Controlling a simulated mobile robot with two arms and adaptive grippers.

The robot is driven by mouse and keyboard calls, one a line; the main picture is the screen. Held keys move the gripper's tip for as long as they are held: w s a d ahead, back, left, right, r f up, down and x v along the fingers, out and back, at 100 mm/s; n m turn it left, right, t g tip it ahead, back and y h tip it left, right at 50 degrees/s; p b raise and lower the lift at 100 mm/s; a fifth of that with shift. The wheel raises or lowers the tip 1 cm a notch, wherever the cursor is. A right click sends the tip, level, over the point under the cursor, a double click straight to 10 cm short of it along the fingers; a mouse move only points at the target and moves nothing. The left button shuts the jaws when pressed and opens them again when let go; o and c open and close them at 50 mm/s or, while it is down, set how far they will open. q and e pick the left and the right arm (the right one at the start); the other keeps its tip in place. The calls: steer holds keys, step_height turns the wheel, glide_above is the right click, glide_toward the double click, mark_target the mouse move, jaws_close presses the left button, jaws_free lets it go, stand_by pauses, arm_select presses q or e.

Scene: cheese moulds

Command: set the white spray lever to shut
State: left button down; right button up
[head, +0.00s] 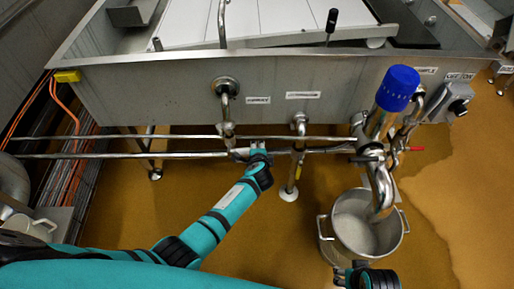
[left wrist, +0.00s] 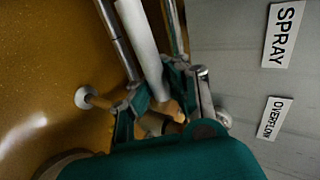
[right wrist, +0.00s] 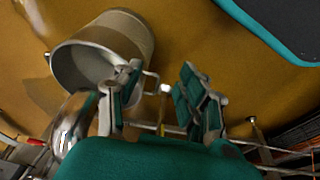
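The white spray lever (left wrist: 138,35) runs between the fingers of my left gripper (left wrist: 157,92) in the left wrist view. Both fingers lie close against its sides, and the gap between them is about the lever's width. The lever's pivot is hidden. The SPRAY label (left wrist: 284,34) is on the steel wall to the right. In the head view my left gripper (head: 257,148) is at the pipework below the vat's front wall. My right gripper (right wrist: 158,90) is open and empty; in the head view it is low at the bottom edge, near the bucket.
A steel bucket (head: 352,226) stands on the ochre floor under a blue-capped valve (head: 397,88). A horizontal pipe (head: 90,155) runs below the vat wall (head: 150,100). An OVERFLOW label (left wrist: 274,118) is below SPRAY. Floor right of the bucket is clear.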

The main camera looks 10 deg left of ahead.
arm_select(q)
steer(key=shift+s+d+f, duration=0.2)
steer(key=shift+s+f, duration=0.2)
steer(key=shift+f, duration=0.3)
arm_select(e)
steer(key=shift+r, duration=0.7)
arm_select(q)
steer(key=c, duration=1.3)
jaws_free()
steer(key=shift+r, duration=0.25)
steer(key=shift+o, duration=0.3)
steer(key=shift+w, duration=0.1)
arm_select(e)
steer(key=shift+s, duration=0.1)
arm_select(q)
steer(key=shift+a+r, duration=0.1)
steer(key=shift+r, duration=0.1)
steer(key=v, duration=1.2)
steer(key=shift+d, duration=0.2)
